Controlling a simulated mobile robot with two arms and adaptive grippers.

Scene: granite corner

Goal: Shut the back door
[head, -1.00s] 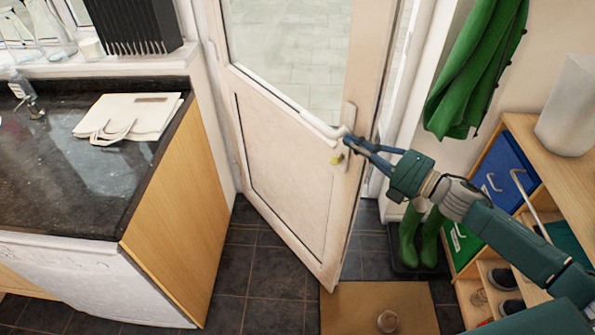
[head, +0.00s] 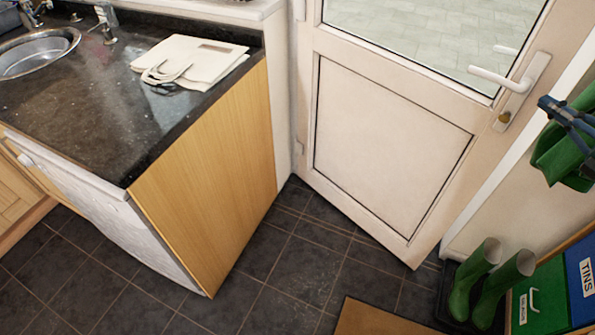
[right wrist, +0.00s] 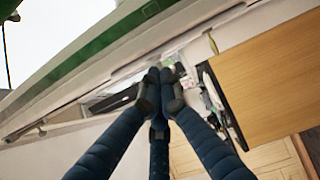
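The back door (head: 385,140) is a cream door with a glass upper part and a panel below. It stands close to its frame on the right, and its lower corner seems to sit slightly out from the frame. Its white lever handle (head: 495,78) is at the upper right, with a brass lock piece (head: 505,117) below. My right gripper (head: 550,108) is at the right edge, right of the handle and apart from it, in front of the green coat. In the right wrist view its blue fingers (right wrist: 160,76) meet at the tips, with nothing seen between them. My left gripper is not in view.
A dark counter (head: 90,120) with a sink (head: 35,55) and a folded cream bag (head: 190,62) stands left. Green boots (head: 490,280), a green coat (head: 565,155) and a blue box (head: 583,265) are right. A brown mat (head: 375,320) lies in front; the tiled floor between is clear.

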